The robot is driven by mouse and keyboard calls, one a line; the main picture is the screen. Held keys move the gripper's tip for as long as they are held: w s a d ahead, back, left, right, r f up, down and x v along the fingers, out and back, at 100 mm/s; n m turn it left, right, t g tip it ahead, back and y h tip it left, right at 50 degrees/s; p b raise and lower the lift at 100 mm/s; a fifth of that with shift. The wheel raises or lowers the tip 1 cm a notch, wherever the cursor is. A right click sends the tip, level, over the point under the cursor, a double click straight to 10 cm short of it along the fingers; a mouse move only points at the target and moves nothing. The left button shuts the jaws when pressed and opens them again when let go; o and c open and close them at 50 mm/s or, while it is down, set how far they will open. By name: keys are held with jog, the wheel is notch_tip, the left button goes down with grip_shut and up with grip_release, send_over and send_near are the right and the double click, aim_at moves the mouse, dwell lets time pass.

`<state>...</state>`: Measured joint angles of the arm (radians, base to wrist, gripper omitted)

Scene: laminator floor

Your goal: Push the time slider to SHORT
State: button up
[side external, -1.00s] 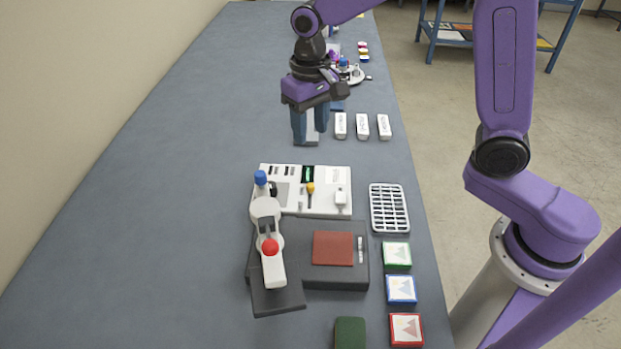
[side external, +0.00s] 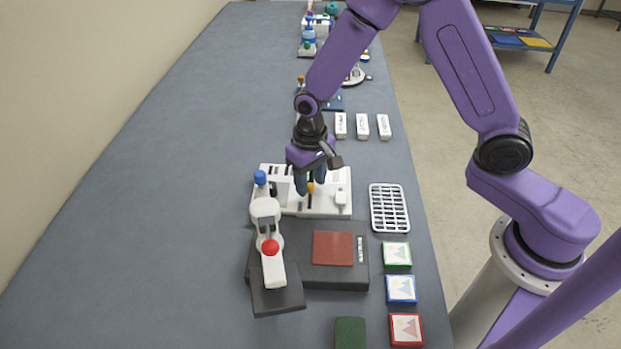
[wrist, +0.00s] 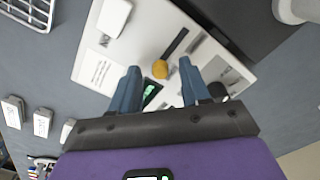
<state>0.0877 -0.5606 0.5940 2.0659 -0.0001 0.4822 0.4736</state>
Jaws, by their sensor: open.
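The white control panel (side external: 328,208) lies on the bench behind the dark press. Its yellow slider knob (wrist: 160,69) shows between my fingertips in the wrist view, at one end of a dark slot (wrist: 176,42). A bit of the knob also shows between the fingers in the side view. My gripper (side external: 310,190) is open and points down over the panel, with one finger on each side of the knob. I cannot tell whether a finger touches it. A small green display (wrist: 150,92) is partly hidden by a finger. The SHORT marking cannot be read.
A white switch block (wrist: 114,18) and a blue-topped lever (side external: 260,178) flank the slider. The dark press (side external: 290,230) has a red-knobbed white arm (side external: 272,262). A white rack (side external: 389,208) lies to the right. The bench to the left is clear.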

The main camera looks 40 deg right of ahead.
grip_shut()
jog(key=shift+s+a, duration=1.6)
jog(key=shift+a, duration=0.05)
grip_release()
notch_tip(320, 180, up, 17)
jog(key=shift+r, duration=0.2)
